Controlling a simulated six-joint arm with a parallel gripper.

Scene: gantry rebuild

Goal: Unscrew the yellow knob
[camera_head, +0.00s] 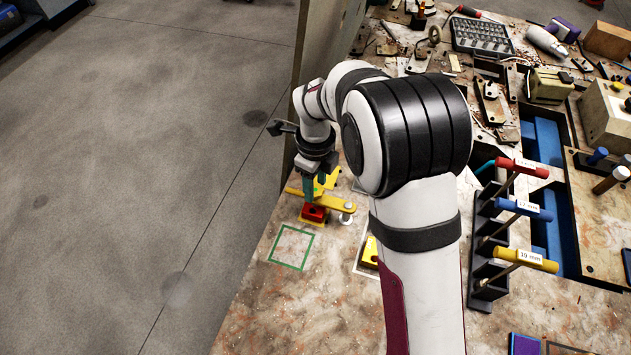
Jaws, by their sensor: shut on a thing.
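My gripper (316,186) points down over the left edge of the workbench, just below my wrist. It is shut on the yellow knob (328,181), of which only a small part shows beside the fingers. Under the gripper lies a flat yellow bar (332,201), with a red block (314,213) at its near side. A small round white-topped part (347,207) stands at the bar's right end. The fingertips and the lower part of the knob are largely hidden, so its thread does not show.
A green square outline (291,248) on the bench is empty. Another yellow part (370,252) is partly hidden behind my arm. A black rack (487,250) holds red, blue and yellow-handled tools at right. Tools and a socket set (482,36) clutter the back. The front-left bench is clear.

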